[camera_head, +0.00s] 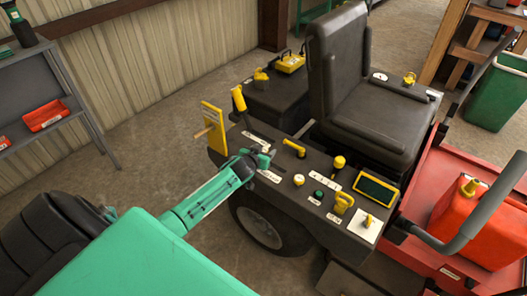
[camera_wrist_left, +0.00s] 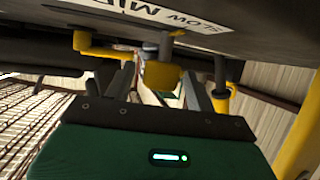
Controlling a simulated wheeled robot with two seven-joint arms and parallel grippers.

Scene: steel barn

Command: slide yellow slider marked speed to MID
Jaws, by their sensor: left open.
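The yellow slider knob (camera_wrist_left: 160,75) shows in the left wrist view, just ahead of my left gripper and between the lines of its two fingers. A white label (camera_wrist_left: 165,12) reading SLOW and MID, upside down, is on the panel above it. I cannot tell whether a finger touches the knob. In the head view my left gripper (camera_head: 264,157) is open, low over the left part of the dark console (camera_head: 318,166). It hides the slider there. A white label (camera_head: 269,176) lies just in front of it. My right gripper is not in view.
A yellow T-shaped handle (camera_head: 295,148) stands right of my gripper and a yellow lever (camera_head: 238,98) behind it. A yellow upright plate (camera_head: 212,128) stands to the left. More knobs and a yellow-framed screen (camera_head: 376,188) fill the console's right. A black seat (camera_head: 375,125) stands behind.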

